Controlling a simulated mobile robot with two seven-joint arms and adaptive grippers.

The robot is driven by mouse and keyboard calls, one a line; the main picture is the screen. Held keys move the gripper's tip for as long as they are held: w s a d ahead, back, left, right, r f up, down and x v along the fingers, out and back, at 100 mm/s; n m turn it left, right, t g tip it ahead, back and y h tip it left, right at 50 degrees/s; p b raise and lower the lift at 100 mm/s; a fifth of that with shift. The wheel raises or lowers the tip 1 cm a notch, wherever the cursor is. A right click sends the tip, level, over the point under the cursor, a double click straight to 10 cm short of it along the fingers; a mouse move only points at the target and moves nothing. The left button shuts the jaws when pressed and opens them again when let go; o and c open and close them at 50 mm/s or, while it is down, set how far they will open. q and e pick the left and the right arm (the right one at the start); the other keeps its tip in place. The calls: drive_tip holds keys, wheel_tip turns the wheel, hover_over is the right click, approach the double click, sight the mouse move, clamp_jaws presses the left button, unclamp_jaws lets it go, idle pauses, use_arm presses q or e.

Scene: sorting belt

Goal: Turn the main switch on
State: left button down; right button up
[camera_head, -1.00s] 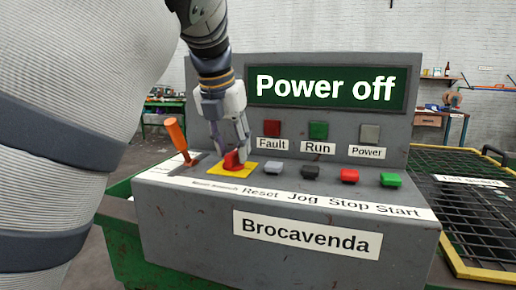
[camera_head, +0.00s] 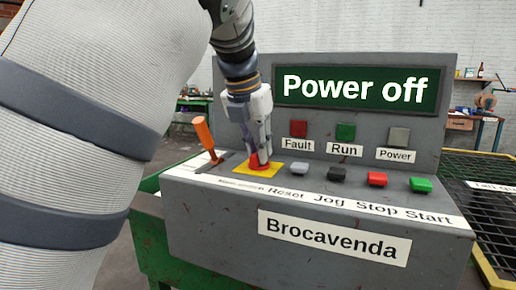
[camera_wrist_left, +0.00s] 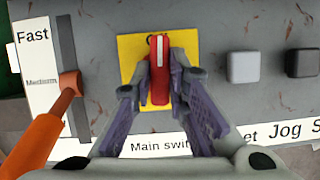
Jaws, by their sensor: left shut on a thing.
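The main switch is a red knob (camera_wrist_left: 159,88) with a white line, on a yellow plate (camera_wrist_left: 130,60) above the "Main switch" label. In the head view the red knob (camera_head: 258,166) is mostly hidden by my fingers. My left gripper (camera_wrist_left: 160,78) is shut on the knob, one finger on each side. In the wrist view the knob's line runs straight up and down. In the head view my left gripper (camera_head: 260,158) points down at the plate. The display (camera_head: 355,88) reads "Power off". My right gripper is not in view.
An orange lever (camera_head: 206,136) stands left of the switch. The grey, black, red and green buttons (camera_head: 421,185) sit in a row to its right. Fault, Run and Power lamps (camera_head: 399,137) look unlit. A black mesh guard (camera_head: 490,200) lies right of the console.

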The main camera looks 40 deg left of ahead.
use_arm(q)
drive_tip(key=m+h, duration=0.1)
drive_tip(key=m, duration=0.2)
drive_tip(key=m+h, duration=0.1)
drive_tip(key=m, duration=0.2)
drive_tip(key=shift+a, duration=0.2)
drive_tip(key=m+h, duration=0.1)
drive_tip(key=m, duration=0.1)
drive_tip(key=m+h, duration=0.1)
drive_tip(key=m, duration=0.2)
drive_tip(key=shift+w+a+g, duration=0.1)
drive_tip(key=shift+g, duration=0.3)
drive_tip(key=m+g, duration=0.1)
drive_tip(key=m, duration=0.2)
drive_tip(key=shift+w+f+m+h+b, duration=0.1)
drive_tip(key=shift+m+h+b, duration=0.2)
drive_tip(key=shift+h, duration=0.1)
drive_tip(key=shift+m+g+b, duration=0.3)
drive_tip(key=shift+m+g, duration=0.2)
drive_tip(key=shift+m, duration=0.6)
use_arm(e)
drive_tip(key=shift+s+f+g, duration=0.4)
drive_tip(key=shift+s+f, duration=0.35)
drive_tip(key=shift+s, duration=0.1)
use_arm(q)
drive_tip(key=shift+h, duration=0.3)
drive_tip(key=c, duration=1.6)
unclamp_jaws()
drive_tip(key=shift+o, duration=0.2)
